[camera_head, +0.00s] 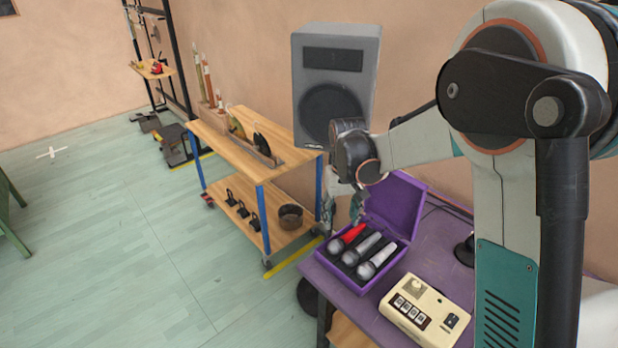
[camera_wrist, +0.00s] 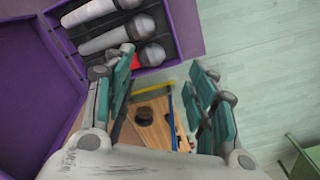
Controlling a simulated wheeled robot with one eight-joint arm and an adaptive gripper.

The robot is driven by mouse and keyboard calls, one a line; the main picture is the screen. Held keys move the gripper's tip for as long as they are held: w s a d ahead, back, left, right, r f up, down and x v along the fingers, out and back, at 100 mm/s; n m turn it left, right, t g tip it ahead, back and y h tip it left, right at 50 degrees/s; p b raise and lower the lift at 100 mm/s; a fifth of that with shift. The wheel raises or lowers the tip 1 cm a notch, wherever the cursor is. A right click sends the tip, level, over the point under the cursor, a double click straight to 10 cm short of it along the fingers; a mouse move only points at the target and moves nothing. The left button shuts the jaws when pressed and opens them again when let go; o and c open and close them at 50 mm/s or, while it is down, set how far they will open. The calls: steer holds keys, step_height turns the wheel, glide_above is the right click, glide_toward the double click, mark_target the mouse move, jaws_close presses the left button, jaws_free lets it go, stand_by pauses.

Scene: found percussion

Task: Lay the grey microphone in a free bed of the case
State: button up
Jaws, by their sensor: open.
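The grey microphone (camera_head: 362,248) lies in the middle of the open purple case (camera_head: 349,284), between a red microphone (camera_head: 347,237) and a silver one (camera_head: 377,261). In the wrist view the case (camera_wrist: 35,85) is at the upper left, and the grey microphone (camera_wrist: 103,42) shows beside the silver one (camera_wrist: 88,12). The red one (camera_wrist: 135,62) is partly hidden by a finger. My gripper (camera_wrist: 162,72) is open, with nothing between its fingers, above the case's edge. In the head view it is partly hidden near the lid. I cannot make out a free bed.
The raised lid (camera_head: 393,206) stands behind the case. A cream control box (camera_head: 425,308) is on the purple table (camera_head: 362,318) at the right. A wooden cart (camera_head: 232,140) with a bowl (camera_head: 290,216) stands to the left, before a grey speaker (camera_head: 336,80).

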steer(key=w+a+r+n+p, duration=0.1)
steer(key=w+a+r, duration=0.3)
steer(key=a+r, duration=0.4)
steer(key=shift+a+r+p, duration=0.15)
steer(key=shift+r+p, duration=0.15)
steer(key=shift+p, duration=0.25)
steer(key=s+d+r+m+t+b, duration=0.1)
steer(key=s+d+r+t, duration=0.1)
steer(key=s+d+r, duration=0.4)
steer(key=s+d+r+t+b, duration=0.1)
steer(key=s+d+r+b, duration=0.1)
steer(key=s+d, duration=0.35)
steer(key=s+d+f+m+t+b, duration=0.1)
steer(key=s+d+f+t, duration=0.1)
steer(key=s, duration=0.7)
steer(key=s+d+f+t+b, duration=0.1)
steer(key=s+d+f+t, duration=0.1)
steer(key=s, duration=0.8)
steer(key=shift+d+f+m, duration=0.4)
steer(key=shift+d+f, duration=0.2)
steer(key=shift+d, duration=0.55)
